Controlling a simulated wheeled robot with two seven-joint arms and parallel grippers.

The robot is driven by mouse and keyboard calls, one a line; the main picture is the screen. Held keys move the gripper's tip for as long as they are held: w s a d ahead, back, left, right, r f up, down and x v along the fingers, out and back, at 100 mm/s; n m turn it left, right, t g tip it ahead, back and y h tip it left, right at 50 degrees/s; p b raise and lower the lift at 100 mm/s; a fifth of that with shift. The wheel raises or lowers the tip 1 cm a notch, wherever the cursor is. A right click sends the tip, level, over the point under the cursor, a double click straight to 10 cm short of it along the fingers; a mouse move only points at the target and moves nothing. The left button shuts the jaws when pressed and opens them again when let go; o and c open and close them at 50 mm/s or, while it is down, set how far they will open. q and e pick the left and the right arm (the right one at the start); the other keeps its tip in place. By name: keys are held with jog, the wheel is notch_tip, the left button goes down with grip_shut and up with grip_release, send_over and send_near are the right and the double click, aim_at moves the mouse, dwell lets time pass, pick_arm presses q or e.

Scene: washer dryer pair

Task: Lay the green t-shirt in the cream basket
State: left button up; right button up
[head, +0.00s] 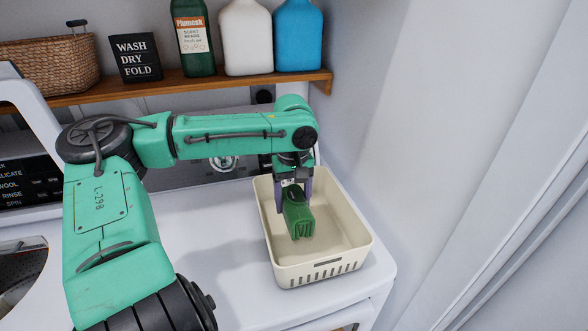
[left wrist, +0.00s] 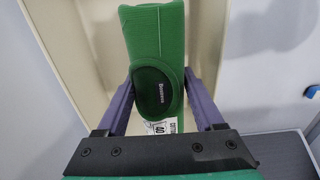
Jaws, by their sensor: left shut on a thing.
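The green t-shirt (head: 299,219) is a folded or rolled dark green bundle over the inside of the cream basket (head: 321,271). My left gripper (head: 294,197) points down into the basket and is shut on the t-shirt. I cannot tell whether the t-shirt touches the basket floor. My right gripper is not in view.
The basket stands on the white machine top (head: 215,265), near its right edge and the wall. A wooden shelf (head: 160,90) above holds a wicker basket (head: 48,65), a dark sign (head: 136,58) and several bottles. The machine top left of the basket is clear.

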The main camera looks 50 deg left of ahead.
pick_arm(q)
notch_tip(320, 180, down, 6)
jog(key=shift+w+a+f, duration=0.1)
jog(key=shift+f, duration=0.35)
jog(key=shift+a+f, duration=0.1)
jog(key=shift+f, duration=0.1)
jog(key=o, duration=1.5)
jog(key=shift+r, duration=0.1)
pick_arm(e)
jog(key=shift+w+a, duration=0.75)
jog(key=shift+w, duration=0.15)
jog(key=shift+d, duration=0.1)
